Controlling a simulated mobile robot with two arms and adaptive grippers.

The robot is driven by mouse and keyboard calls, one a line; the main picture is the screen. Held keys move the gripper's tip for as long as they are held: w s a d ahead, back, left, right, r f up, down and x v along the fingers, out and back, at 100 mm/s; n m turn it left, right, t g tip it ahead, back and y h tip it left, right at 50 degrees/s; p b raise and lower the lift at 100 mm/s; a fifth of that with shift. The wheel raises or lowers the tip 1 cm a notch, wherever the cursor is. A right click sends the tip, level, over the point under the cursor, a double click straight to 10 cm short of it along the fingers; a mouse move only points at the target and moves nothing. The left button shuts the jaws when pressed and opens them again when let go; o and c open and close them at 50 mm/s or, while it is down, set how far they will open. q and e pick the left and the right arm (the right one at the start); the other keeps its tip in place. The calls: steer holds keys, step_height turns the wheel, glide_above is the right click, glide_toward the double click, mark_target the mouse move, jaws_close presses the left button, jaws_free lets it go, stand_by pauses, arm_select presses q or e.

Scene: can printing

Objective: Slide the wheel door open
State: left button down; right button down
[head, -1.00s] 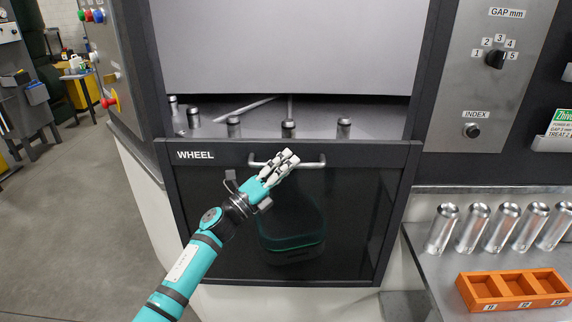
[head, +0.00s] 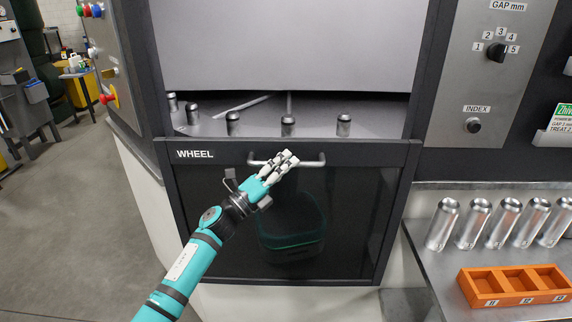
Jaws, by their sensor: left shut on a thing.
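The wheel door (head: 345,220) is a dark, see-through panel in a black frame, marked WHEEL at its upper left. Its light metal bar handle (head: 312,163) runs along the top edge. The door covers the lower part of the machine opening, and the space above it is open. My right gripper is not in view.
Several metal posts (head: 344,126) stand on the grey surface inside the opening. Several silver cans (head: 474,225) stand on the right shelf behind an orange tray (head: 470,288). A panel with a GAP knob (head: 496,53) is at upper right. Open floor lies at left.

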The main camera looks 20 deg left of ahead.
arm_select(q)
step_height(320, 180, down, 13)
steer(key=b, duration=1.1)
steer(key=shift+f, duration=0.1)
steer(key=c, duration=1.3)
jaws_free()
steer(key=shift+a, duration=0.1)
steer(key=v, duration=1.2)
